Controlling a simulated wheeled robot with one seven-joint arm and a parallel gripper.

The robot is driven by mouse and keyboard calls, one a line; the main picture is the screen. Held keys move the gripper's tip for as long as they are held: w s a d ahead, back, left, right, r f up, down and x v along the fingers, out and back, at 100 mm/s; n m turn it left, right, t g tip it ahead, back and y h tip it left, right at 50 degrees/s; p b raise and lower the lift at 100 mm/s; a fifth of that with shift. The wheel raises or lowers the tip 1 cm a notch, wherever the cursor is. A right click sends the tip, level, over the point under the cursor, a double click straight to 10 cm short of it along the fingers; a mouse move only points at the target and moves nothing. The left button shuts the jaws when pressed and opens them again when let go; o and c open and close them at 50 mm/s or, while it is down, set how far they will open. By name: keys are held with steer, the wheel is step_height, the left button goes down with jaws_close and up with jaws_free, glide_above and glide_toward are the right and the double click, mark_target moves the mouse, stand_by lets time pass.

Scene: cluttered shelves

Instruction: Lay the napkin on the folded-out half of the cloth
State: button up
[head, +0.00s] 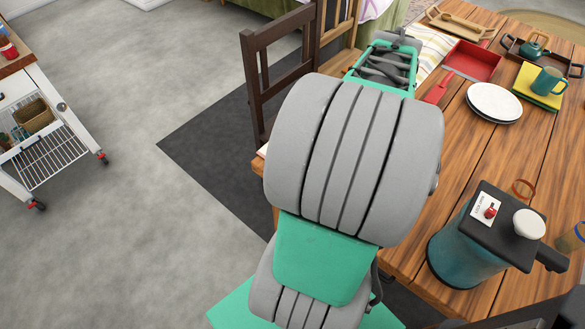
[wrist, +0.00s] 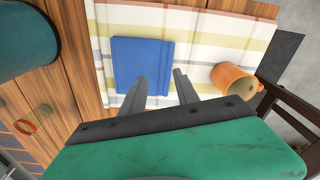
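A striped cloth (wrist: 205,50) in white, yellow, red and blue lies on the wooden table in the wrist view. A blue flat square (wrist: 138,58), which looks like a folded napkin, lies on it. I cannot tell where the cloth is folded. My gripper (wrist: 159,74) is open, its fingers apart at the blue square's near right part. No held thing shows between them. I cannot tell whether the fingertips touch the square.
An orange mug (wrist: 235,85) stands on the cloth, right of the fingers. In the head view, a red tray (head: 472,62), white plates (head: 494,101), a teal mug (head: 548,80) on a yellow cloth (head: 527,83) and a large teal dispenser (head: 465,250) occupy the table. Dark chairs (head: 275,75) stand alongside.

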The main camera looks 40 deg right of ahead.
steer(key=w+a+r+n+t, duration=0.1)
steer(key=w+a+n, duration=0.4)
steer(key=w+a, duration=0.65)
steer(key=a+n+t, duration=0.1)
steer(key=a+n, duration=0.6)
steer(key=a, duration=1.4)
steer(key=shift+a+f+n, duration=0.3)
steer(key=shift+f+n, duration=0.05)
steer(key=shift+n, duration=0.05)
